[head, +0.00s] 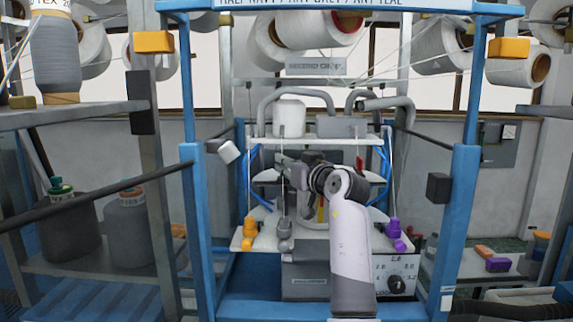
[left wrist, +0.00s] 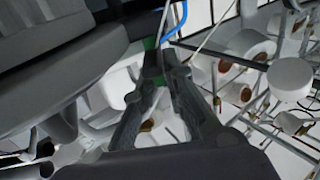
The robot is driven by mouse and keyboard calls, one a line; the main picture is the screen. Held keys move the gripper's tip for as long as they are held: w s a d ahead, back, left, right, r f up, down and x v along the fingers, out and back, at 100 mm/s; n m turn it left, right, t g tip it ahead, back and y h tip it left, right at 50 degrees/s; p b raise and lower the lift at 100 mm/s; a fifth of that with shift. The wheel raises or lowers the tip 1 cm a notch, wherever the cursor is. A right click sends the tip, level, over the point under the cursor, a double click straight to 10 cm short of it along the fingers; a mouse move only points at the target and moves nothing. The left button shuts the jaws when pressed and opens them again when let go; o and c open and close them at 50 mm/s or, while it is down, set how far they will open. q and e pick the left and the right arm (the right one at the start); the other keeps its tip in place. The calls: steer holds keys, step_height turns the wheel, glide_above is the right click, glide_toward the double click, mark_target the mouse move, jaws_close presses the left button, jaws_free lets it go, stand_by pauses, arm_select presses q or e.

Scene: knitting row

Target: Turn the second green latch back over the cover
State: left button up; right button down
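My left arm comes in at the bottom middle of the head view and bends left, in front of the knitting machine's centre. My left gripper (head: 285,161) is at the machine's middle, and the arm hides much of what lies behind it. In the left wrist view its two fingers (left wrist: 165,68) converge with their tips close together. A small green piece (left wrist: 150,43), possibly a latch, shows right at the tips. I cannot tell whether they touch it. I cannot make out the cover or a second green latch. My right gripper is not in view.
Blue frame posts (head: 464,225) stand on both sides of the machine. Orange (head: 249,232) and purple (head: 394,232) pegs stand on its white plate. A dial panel (head: 396,276) is at lower right. In the left wrist view a blue tube (left wrist: 175,20) passes close to the fingertips.

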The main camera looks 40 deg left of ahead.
arm_select(q)
jaws_close()
steer(key=shift+w, duration=0.15)
steer(key=shift+w+d+n+g+b, duration=0.1)
steer(key=shift+n+g+b, duration=0.45)
steer(key=shift+g, duration=0.35)
steer(key=g, duration=0.1)
steer(key=n+g, duration=0.1)
steer(key=n+g+p, duration=0.1)
steer(key=shift+w+r+n+g+y, duration=0.2)
steer(key=shift+r+n+g+y, duration=0.05)
steer(key=shift+g+y, duration=0.15)
steer(key=shift+n+g, duration=0.3)
steer(key=shift+g, duration=0.2)
steer(key=shift+f, duration=0.15)
steer(key=o, duration=0.6)
jaws_free()
steer(key=shift+w+d, duration=0.1)
steer(key=shift+c, duration=0.2)
